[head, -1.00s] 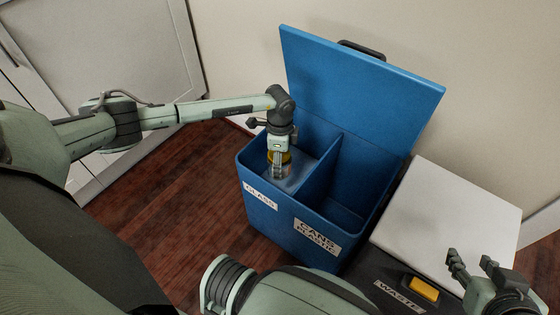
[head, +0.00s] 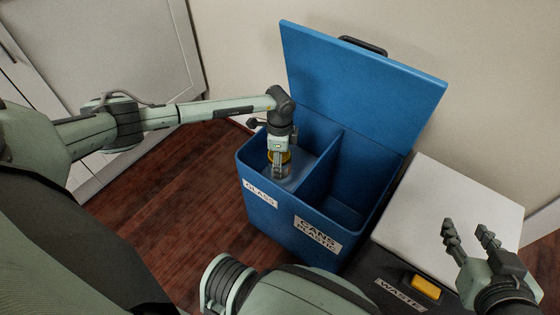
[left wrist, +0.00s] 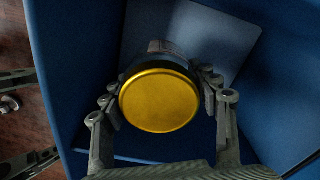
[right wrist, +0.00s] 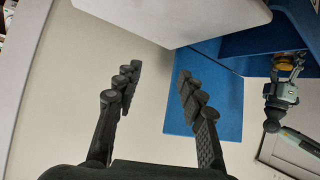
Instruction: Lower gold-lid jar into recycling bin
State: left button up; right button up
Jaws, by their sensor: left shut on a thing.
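The jar with the gold lid (left wrist: 159,102) is between the fingers of my left gripper (left wrist: 160,100), which is shut on it. In the head view the jar (head: 281,172) hangs in the GLASS compartment of the blue recycling bin (head: 270,213), with my left gripper (head: 279,155) above it. The jar's lower part is largely hidden in the left wrist view, and I cannot tell whether it touches the compartment floor. My right gripper (head: 470,236) is open and empty above the waste bin; its spread fingers also show in the right wrist view (right wrist: 158,85).
A divider (head: 322,176) separates GLASS from the CANS PLASTIC compartment. The bin's blue lid (head: 360,90) stands open behind. A waste bin with a white lid (head: 440,205) and yellow pedal or latch (head: 425,288) stands at right. Wood floor (head: 170,200) is clear at left.

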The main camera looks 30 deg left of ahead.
pick_arm(q)
jog(key=shift+f, duration=0.25)
jog(key=shift+f+b, duration=0.25)
jog(key=shift+b, duration=0.05)
jog(key=shift+f, duration=0.3)
jog(key=shift+f+b, duration=0.25)
jog(key=shift+b, duration=0.1)
jog(key=shift+f, duration=0.3)
jog(key=shift+f+b, duration=0.25)
jog(key=shift+b, duration=0.1)
jog(key=shift+f, duration=0.3)
jog(key=shift+f+b, duration=0.2)
jog(key=shift+b, duration=0.1)
jog(key=shift+f, duration=0.35)
jog(key=shift+f+b, duration=0.25)
jog(key=shift+b, duration=0.15)
jog(key=shift+f, duration=0.35)
pick_arm(e)
jog(key=a+r+t+y, duration=0.3)
jog(key=a+r+t, duration=0.1)
jog(key=r, duration=0.5)
jog(key=a+r+t+y, duration=0.3)
jog(key=a+r+t, duration=0.2)
jog(key=r, duration=0.4)
jog(key=shift+w, duration=0.3)
